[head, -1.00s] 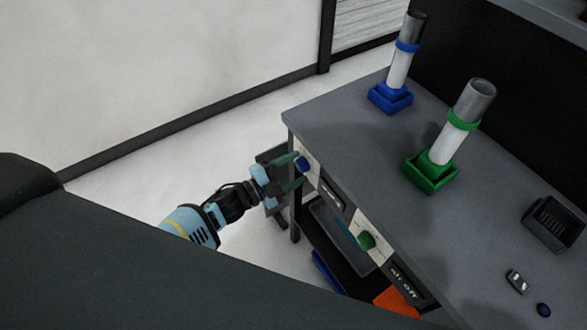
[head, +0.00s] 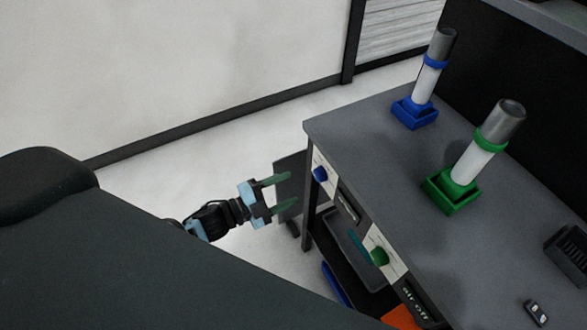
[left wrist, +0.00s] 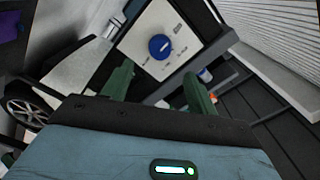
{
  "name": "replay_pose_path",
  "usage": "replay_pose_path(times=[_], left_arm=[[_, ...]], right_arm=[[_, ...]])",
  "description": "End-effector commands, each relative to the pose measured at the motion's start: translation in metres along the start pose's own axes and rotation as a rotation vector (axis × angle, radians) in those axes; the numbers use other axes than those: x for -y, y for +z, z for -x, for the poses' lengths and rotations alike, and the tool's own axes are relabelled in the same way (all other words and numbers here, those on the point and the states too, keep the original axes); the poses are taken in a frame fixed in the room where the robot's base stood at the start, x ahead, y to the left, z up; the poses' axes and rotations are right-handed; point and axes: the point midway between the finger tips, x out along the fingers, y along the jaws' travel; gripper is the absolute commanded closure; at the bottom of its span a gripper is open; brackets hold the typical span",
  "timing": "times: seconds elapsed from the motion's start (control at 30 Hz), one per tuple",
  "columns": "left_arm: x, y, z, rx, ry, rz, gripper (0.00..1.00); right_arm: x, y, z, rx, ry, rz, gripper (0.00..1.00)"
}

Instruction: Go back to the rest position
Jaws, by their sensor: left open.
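My left gripper (head: 281,193) is open and empty, off the left front edge of the grey workbench (head: 385,150). Its green fingers point toward the blue knob (head: 320,174) on the bench's front panel and stand apart from it. In the left wrist view the blue knob (left wrist: 160,47) sits on a white panel beyond the open fingers (left wrist: 158,88). A green knob (head: 380,257) is further along the same front. My right gripper is not in view.
On the bench stand a tube in a blue holder (head: 414,112) and a tube in a green holder (head: 452,194). A black slotted box (head: 568,250) and a small switch (head: 537,312) lie at the right. A shelf with a grey tray (head: 350,248) is underneath.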

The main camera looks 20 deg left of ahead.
Motion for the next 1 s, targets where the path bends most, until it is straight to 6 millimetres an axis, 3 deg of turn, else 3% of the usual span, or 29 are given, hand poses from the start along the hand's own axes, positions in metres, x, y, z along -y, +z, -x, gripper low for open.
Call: replay_pose_path(times=[0.27, 0.47, 0.67, 1.0], left_arm=[[-0.003, -0.002, 0.002, 0.010, -0.001, 0.018, 0.42], [-0.030, -0.020, 0.028, 0.145, -0.018, 0.216, 0.42], [-0.071, -0.046, 0.083, 0.391, -0.030, 0.543, 0.42], [-0.131, -0.103, 0.194, 0.803, -0.017, 1.035, 0.42]], right_arm=[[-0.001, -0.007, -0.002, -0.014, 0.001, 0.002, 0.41], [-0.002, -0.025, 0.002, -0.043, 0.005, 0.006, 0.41], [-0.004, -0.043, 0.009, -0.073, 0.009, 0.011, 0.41], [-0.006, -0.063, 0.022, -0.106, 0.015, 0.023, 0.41]])
